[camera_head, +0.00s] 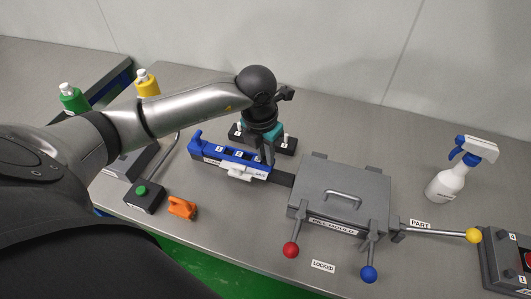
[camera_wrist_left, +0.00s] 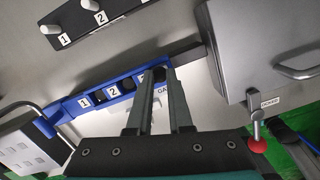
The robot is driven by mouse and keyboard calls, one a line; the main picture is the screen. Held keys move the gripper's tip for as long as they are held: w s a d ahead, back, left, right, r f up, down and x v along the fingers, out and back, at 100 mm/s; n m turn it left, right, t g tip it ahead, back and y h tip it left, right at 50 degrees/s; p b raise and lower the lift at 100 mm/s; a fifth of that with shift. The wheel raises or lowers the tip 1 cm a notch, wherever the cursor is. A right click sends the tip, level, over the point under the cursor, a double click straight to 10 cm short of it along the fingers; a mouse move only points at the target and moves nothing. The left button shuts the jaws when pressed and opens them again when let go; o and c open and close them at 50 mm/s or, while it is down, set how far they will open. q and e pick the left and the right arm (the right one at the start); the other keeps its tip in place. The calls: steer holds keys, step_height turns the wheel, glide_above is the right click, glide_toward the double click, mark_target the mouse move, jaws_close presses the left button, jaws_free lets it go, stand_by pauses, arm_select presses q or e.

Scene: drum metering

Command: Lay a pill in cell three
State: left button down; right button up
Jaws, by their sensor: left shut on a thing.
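The blue strip (camera_head: 205,150) lies on the table at centre left, with cells labelled 1 and 2 in view. It also shows in the left wrist view (camera_wrist_left: 72,108), where cells 1 and 2 look dark inside. My left gripper (camera_head: 267,160) points down at the strip's right end, past cell 2. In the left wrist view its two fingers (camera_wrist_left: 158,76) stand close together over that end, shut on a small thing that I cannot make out. The fingers hide the third cell. No pill shows clearly. A white slider (camera_head: 238,170) sits along the strip's front. My right gripper is out of view.
A grey lidded box (camera_head: 335,215) stands right of the strip, with red (camera_head: 291,250), blue (camera_head: 369,274) and yellow (camera_head: 473,236) knobbed levers. A black rack with white pegs (camera_head: 287,143) is behind the gripper. A spray bottle (camera_head: 447,185) stands right. An orange clip (camera_head: 182,208) lies in front.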

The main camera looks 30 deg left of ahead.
arm_select(q)
steer(key=c, duration=0.8)
jaws_free()
steer(key=shift+o, duration=0.2)
steer(key=shift+r, duration=0.1)
step_height(320, 180, up, 10)
steer(key=p, duration=0.7)
stand_by(0.3)
